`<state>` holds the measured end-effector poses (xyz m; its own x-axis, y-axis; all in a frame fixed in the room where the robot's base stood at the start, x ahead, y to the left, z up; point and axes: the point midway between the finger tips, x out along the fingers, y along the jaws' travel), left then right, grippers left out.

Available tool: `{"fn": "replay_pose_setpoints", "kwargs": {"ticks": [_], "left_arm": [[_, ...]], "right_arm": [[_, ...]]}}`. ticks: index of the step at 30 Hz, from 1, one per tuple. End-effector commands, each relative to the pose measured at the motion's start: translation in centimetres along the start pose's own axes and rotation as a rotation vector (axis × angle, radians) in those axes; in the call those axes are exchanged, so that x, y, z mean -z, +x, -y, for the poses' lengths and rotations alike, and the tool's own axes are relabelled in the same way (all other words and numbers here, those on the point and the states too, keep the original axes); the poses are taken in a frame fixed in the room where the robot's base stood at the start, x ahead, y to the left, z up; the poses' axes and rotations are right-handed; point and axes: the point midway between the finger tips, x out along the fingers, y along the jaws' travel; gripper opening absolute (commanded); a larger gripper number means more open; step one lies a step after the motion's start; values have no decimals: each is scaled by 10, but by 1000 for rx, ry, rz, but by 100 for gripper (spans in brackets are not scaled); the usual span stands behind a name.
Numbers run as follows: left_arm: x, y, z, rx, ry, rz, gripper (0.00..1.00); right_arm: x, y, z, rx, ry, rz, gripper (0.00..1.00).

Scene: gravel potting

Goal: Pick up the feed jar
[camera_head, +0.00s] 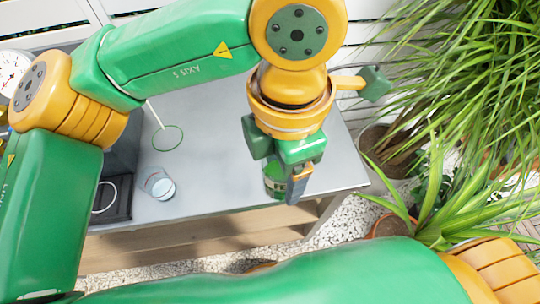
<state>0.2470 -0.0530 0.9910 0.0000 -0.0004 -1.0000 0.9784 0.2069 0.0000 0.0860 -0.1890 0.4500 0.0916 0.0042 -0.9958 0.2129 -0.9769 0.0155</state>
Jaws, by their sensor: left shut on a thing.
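The feed jar (273,181) is a small green jar with a pale label, near the right front part of the grey table (225,120). My left gripper (290,180) comes down over it from above and is shut on it. A finger covers the jar's right side, and the gripper body hides its top. I cannot tell whether the jar's base touches the table. My right gripper is out of view; a green arm link of mine crosses the bottom of the picture.
A clear glass (160,186) stands at the table's left front. A dark box (112,200) sits further left. Potted plants (450,90) crowd the right side, beyond the table edge. The table's middle is clear.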

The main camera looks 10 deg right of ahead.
Motion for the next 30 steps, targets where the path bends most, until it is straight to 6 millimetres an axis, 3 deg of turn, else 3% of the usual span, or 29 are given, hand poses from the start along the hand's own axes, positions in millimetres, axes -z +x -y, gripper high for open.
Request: {"fn": "replay_pose_setpoints", "kwargs": {"ticks": [9, 30], "left_arm": [[-2, -5, 12, 0, 1, 0, 2], [-2, -6, 12, 0, 1, 0, 2]], "right_arm": [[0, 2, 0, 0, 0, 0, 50], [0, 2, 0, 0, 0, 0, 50]]}}
